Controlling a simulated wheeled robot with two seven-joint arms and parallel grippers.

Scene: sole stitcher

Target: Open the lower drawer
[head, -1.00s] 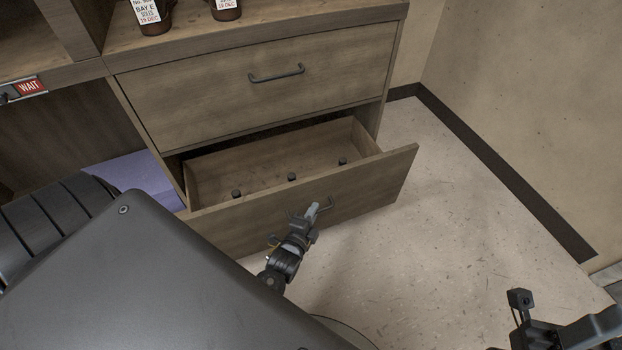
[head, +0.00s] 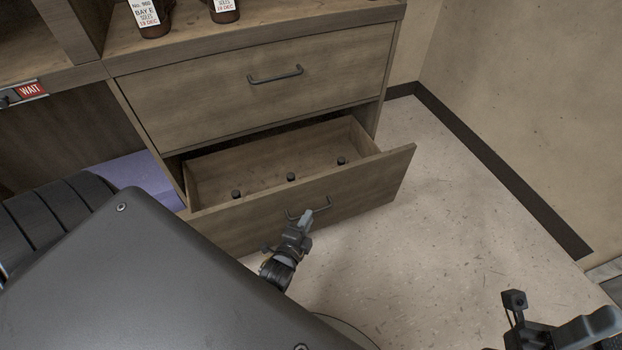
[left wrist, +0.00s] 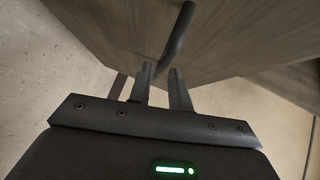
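The lower drawer (head: 365,197) of the wooden cabinet is pulled well out, its inside showing. Its front carries a dark bar handle (head: 326,203), which also shows in the left wrist view (left wrist: 179,38). My left gripper (head: 306,217) is at the handle, in front of the drawer. In the left wrist view its two fingers (left wrist: 160,72) stand apart, with the handle's near end just past the tips. It does not look clamped; whether a finger touches the handle is unclear. My right gripper (head: 548,325) is partly in view at the bottom right, away from the drawer; its fingers are unclear.
Several small dark knobs or pegs (head: 291,177) stand inside the drawer. The upper drawer (head: 225,95) is shut. Brown labelled bottles (head: 150,15) stand on the cabinet top. A purple item (head: 135,172) lies left of the cabinet. The floor (head: 460,230) to the right is clear.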

